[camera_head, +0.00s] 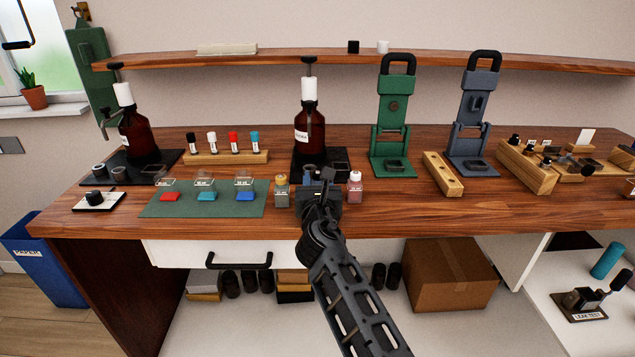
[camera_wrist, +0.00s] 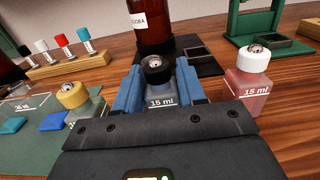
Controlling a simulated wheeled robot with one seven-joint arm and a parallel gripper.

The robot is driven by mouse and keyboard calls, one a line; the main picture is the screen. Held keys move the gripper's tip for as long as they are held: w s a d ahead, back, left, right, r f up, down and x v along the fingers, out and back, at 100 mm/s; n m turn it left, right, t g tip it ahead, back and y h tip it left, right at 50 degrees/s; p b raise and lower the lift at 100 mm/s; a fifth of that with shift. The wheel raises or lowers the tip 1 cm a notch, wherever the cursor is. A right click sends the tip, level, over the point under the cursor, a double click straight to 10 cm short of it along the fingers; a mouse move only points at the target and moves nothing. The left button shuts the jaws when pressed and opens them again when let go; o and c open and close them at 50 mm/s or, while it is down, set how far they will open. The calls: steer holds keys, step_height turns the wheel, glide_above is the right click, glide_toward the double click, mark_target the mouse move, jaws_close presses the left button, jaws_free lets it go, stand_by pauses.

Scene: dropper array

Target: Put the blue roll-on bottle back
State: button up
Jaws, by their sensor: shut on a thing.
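The blue roll-on bottle (camera_wrist: 158,99) is a small bluish-grey 15 ml bottle with a black collar and a steel ball on top. It is upright between the blue fingers of my gripper (camera_wrist: 157,86), which is shut on it. In the head view my gripper (camera_head: 318,190) is at the front of the workbench, between a yellow-collared bottle (camera_head: 282,190) and a pink bottle with a white collar (camera_head: 354,187). The bottle's base is hidden, so I cannot tell whether it touches the bench.
An amber pump bottle (camera_head: 309,125) stands on a black tray just behind my gripper. A green mat (camera_head: 155,208) with coloured pads lies left. A wooden rack (camera_head: 227,158) holds several capped vials. Green (camera_head: 391,125) and grey (camera_head: 471,125) presses stand at the right rear.

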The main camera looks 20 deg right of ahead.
steer(key=o, duration=1.2)
steer(key=shift+f, duration=0.1)
steer(key=p+v, duration=0.1)
steer(key=v, duration=1.1)
steer(key=s+d+f+m+g+y, duration=0.15)
steer(key=s+f+m, duration=0.25)
steer(key=s, duration=0.5)
steer(key=s+f+m+y, duration=0.2)
steer(key=s+f+m, duration=0.2)
steer(key=s, duration=0.4)
steer(key=s+d+f+m+g+y, duration=0.15)
steer(key=s+f+m, duration=0.25)
steer(key=s, duration=0.5)
steer(key=s+r+m, duration=0.4)
steer(key=s+m, duration=0.2)
steer(key=s, duration=0.2)
steer(key=s+r+m, duration=0.4)
steer(key=s+m, duration=0.3)
steer(key=s, duration=0.1)
steer(key=s+r+m, duration=0.4)
steer(key=s+m, duration=0.3)
steer(key=s, duration=0.1)
steer(key=shift+s+d+r+t+y, duration=0.2)
steer(key=shift+s+d+t+y, duration=0.05)
steer(key=shift+d+t+y, duration=0.1)
